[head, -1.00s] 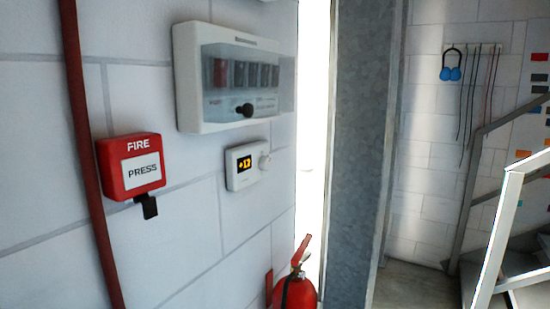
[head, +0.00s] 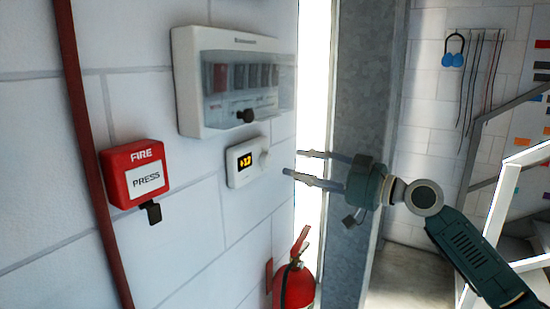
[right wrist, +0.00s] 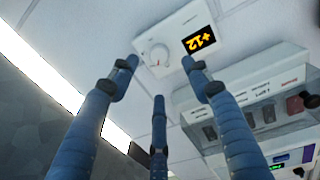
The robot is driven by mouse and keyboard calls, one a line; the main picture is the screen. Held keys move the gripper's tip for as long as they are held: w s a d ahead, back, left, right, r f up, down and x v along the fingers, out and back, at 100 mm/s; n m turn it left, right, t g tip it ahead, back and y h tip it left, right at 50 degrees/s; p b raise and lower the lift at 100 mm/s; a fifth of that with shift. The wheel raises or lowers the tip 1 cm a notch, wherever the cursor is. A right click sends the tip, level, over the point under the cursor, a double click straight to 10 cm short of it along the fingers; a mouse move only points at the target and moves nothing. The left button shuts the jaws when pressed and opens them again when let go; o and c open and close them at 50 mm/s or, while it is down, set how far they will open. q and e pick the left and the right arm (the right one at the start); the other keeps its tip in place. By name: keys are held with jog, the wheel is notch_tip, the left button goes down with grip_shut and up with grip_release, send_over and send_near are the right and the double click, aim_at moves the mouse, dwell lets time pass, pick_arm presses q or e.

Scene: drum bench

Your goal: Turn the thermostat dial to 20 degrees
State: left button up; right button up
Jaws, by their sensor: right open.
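The white thermostat (head: 234,176) is on the wall, and its lit display (head: 244,162) reads +12. Its round dial (head: 264,159) is at the right end of the front. In the right wrist view the dial (right wrist: 158,56) lies between and beyond the fingertips, beside the display (right wrist: 198,40). My right gripper (head: 292,163) is open and empty, its fingers pointing left toward the dial. In the head view a small gap shows between fingertips and dial. My left gripper is not in view.
A white breaker box (head: 188,80) with a clear cover and black knob is just above the thermostat. A red fire call point (head: 131,158) is to the left, a red pipe (head: 85,140) beyond it. A fire extinguisher (head: 297,288) stands below. A grey pillar (head: 358,100) is behind my gripper.

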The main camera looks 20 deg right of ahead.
aim_at(268, 162)
jog(key=p+x, duration=0.3)
jog(key=x, duration=0.4)
jog(key=shift+w+a+r+p, duration=0.1)
jog(key=shift+w+r+p, duration=0.05)
jog(key=shift+w+p, duration=0.15)
jog(key=shift+w+a+f, duration=0.2)
jog(key=shift+w+a, duration=0.05)
jog(key=shift+w, duration=0.05)
jog(key=c, duration=1.1)
